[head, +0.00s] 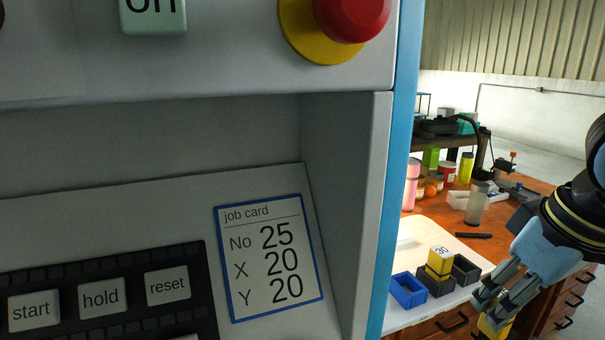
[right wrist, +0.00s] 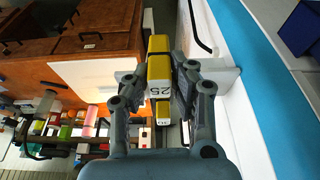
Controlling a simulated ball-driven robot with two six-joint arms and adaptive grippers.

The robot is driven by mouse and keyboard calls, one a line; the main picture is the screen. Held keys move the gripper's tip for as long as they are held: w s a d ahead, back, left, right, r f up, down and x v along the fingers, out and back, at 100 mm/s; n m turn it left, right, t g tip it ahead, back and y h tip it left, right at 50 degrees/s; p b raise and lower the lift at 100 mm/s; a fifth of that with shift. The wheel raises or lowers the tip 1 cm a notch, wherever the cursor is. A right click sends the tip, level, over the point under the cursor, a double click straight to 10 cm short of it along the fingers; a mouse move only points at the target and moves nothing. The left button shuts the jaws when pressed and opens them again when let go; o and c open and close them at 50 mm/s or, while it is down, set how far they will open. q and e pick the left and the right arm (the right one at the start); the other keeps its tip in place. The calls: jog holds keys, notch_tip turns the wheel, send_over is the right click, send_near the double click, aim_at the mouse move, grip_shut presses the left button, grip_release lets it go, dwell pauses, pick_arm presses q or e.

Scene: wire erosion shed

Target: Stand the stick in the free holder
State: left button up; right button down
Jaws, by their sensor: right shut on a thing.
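My right gripper (head: 490,304) is at the lower right of the head view, shut on a yellow stick (head: 493,327). In the right wrist view the held stick (right wrist: 159,68) lies between the fingers and bears the number 25. To the left of the gripper, a blue holder (head: 408,291) looks empty. A dark holder (head: 437,286) beside it has another yellow stick (head: 440,260) standing in it. A second dark holder (head: 465,269) to the right looks empty. The held stick is apart from the holders. My left gripper is out of view.
A machine panel with a job card (head: 268,258) reading No 25, X 20, Y 20 fills the left. Its blue edge (head: 398,150) borders the view of the bench. A clear jar (head: 477,203) and a black bar (head: 473,235) are behind the holders.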

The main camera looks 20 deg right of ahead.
notch_tip(320, 180, down, 13)
jog(key=b, duration=1)
